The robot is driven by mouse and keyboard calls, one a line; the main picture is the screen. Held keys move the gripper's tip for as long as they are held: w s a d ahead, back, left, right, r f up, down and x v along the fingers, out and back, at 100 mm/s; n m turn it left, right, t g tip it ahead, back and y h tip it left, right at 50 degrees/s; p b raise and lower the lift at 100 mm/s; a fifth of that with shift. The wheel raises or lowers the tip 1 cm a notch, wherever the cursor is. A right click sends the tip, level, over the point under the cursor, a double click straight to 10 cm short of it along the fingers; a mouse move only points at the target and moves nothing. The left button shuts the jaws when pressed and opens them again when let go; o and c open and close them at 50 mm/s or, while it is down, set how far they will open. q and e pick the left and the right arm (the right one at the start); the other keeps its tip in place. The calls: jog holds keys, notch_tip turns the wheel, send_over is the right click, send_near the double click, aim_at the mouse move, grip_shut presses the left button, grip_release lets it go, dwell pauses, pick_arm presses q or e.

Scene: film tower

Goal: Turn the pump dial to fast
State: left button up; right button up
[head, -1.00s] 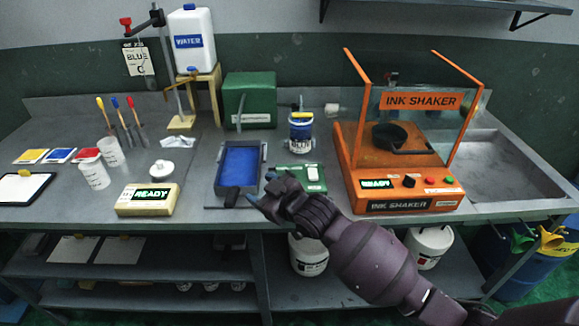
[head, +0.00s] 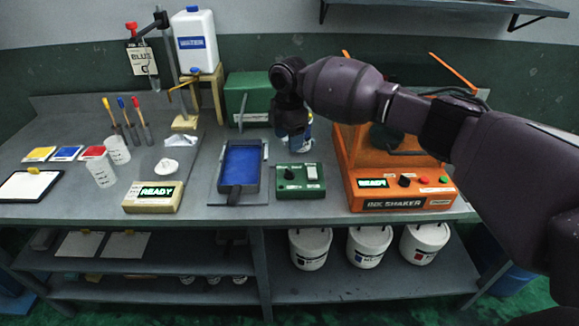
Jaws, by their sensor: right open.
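A small green control box (head: 298,188) lies on the bench right of centre. It carries a black dial (head: 289,174) on its left and a pale switch (head: 312,172) on its right; the dial's markings are too small to read. My right gripper (head: 291,128) points down above and behind the box, in front of the blue-labelled ink can. It is open and apart from the dial, with its fingers small and dark in the picture. My left gripper is out of view.
A tray of blue ink (head: 240,168) stands just left of the box. The orange ink shaker (head: 402,190) stands to the right, partly hidden by my right arm. A blue-labelled can (head: 307,134) is mostly hidden behind my gripper. Bare bench lies in front of the box.

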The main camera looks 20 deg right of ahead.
aim_at(290, 170)
notch_tip(290, 170, down, 11)
jog(key=shift+d+r+b, duration=0.1)
jog(key=shift+r+b, duration=0.05)
jog(key=shift+b, duration=0.2)
dwell(0.3)
jog(key=c, duration=0.9)
